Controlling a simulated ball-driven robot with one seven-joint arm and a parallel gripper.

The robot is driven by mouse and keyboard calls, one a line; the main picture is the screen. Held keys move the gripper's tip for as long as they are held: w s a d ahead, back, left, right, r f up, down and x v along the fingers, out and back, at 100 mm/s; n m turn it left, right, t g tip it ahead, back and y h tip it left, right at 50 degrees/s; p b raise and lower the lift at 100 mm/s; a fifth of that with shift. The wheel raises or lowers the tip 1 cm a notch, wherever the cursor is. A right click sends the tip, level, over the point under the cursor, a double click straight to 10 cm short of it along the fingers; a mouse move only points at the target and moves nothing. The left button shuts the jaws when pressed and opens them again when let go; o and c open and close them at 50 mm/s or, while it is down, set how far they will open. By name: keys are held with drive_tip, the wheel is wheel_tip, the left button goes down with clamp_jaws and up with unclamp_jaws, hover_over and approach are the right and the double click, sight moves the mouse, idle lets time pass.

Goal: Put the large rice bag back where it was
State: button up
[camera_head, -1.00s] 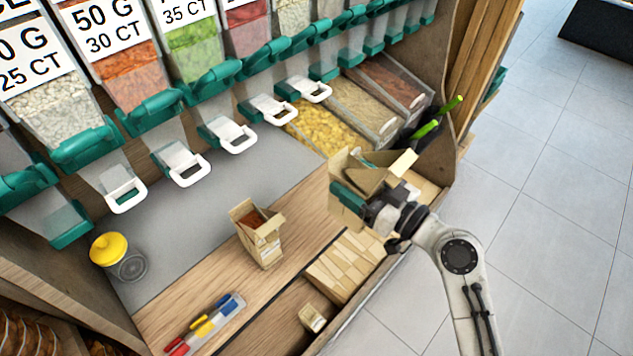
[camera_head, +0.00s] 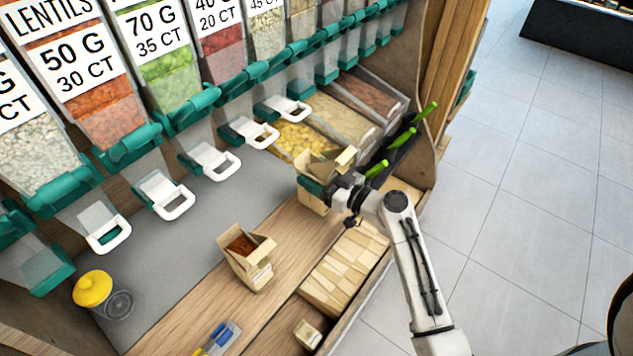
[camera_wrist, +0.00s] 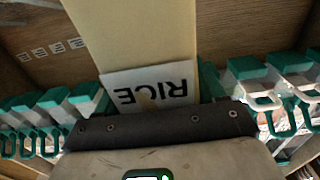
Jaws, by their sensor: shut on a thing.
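The large rice bag is an open-topped tan paper bag (camera_head: 311,197) on the right side of the counter in the head view, close to the bins at the back. My gripper (camera_head: 328,190) is shut on it from the right. The bag looks roughly upright; whether its base touches the counter I cannot tell. In the wrist view the tan bag (camera_wrist: 135,30) fills the upper middle, with a white label reading RICE upside down. My teal finger (camera_wrist: 208,82) shows beside the label.
A smaller open bag with reddish contents (camera_head: 247,258) stands left on the wooden counter (camera_head: 190,308). Folded bags fill a tray (camera_head: 345,270) in front. Scoop bins (camera_head: 305,138) and green-handled scoops (camera_head: 402,137) lie behind and right.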

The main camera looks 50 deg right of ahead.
drive_tip(key=shift+w+d+f, duration=0.25)
drive_tip(key=shift+w+f, duration=0.05)
drive_tip(key=shift+f, duration=1.65)
drive_tip(key=shift+f+b, duration=0.2)
drive_tip(key=shift+b, duration=0.3)
drive_tip(key=o, duration=1.4)
drive_tip(key=shift+r, duration=0.2)
